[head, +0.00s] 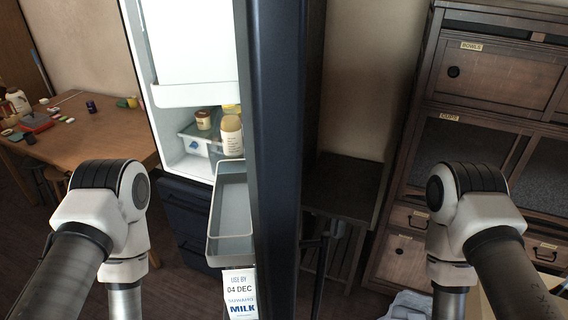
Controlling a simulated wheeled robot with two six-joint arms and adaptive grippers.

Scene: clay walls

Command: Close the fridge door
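The dark blue fridge door (277,150) stands open, seen nearly edge-on in the middle of the head view. Its inner side faces left and carries a grey door bin (213,249). A milk carton (241,295) shows low on that inner side. The white fridge interior (165,125) is exposed left of the door. A dark upright bar (321,262), possibly the door handle, shows right of the door. My two arms reach down on either side of the door, and neither seems to touch it. Both grippers are outside the picture, below its lower edge.
Jars (230,135) and a clear container (198,138) sit inside the fridge. A wooden table (90,128) with small items is at left. A dark low table (343,185) and a wooden cabinet (490,85) stand to the right. Some dark floor shows at lower left.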

